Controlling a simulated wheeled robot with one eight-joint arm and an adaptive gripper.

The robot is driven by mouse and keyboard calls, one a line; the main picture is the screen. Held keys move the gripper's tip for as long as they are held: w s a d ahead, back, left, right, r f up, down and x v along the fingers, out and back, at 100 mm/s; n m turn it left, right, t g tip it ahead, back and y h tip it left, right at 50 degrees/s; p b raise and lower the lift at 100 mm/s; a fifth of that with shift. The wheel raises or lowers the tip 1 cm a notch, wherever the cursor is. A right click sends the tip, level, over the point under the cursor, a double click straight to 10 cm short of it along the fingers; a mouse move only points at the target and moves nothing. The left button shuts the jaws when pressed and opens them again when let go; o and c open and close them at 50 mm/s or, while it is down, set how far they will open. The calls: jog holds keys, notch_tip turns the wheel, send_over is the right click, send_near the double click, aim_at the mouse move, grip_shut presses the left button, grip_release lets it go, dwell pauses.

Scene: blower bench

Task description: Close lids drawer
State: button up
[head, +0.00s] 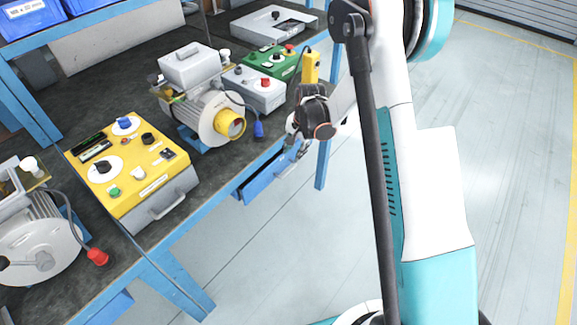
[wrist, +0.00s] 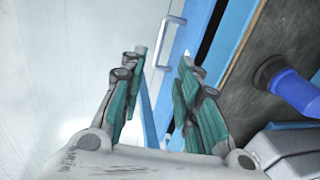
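A blue drawer (head: 262,182) sits under the front edge of the bench and stands out from it, partly open; no label on it is readable. In the wrist view its blue front (wrist: 193,38) carries a pale bar handle (wrist: 167,42), with a dark gap between drawer and bench edge. My gripper (head: 294,157) is at the right end of the drawer, close to its front, in the head view. In the wrist view my gripper (wrist: 157,68) has its two fingers apart with nothing between them, the handle beyond the fingertips. I cannot tell whether any finger touches the drawer.
The bench top (head: 215,170) holds a yellow control box (head: 150,185), a motor blower (head: 205,105), a grey switch box (head: 258,92) and a green box (head: 275,62). A blue plug (head: 258,130) hangs near the bench edge above the drawer. The floor (head: 510,150) to the right is clear.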

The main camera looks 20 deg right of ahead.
aim_at(289, 171)
jog(key=f+b, duration=0.1)
jog(key=f, duration=0.3)
jog(key=w+a+f+b, duration=0.1)
jog(key=f, duration=0.3)
jog(key=w+f+b, duration=0.1)
jog(key=f+b, duration=0.1)
jog(key=f, duration=0.2)
jog(key=shift+a, duration=0.2)
grip_shut()
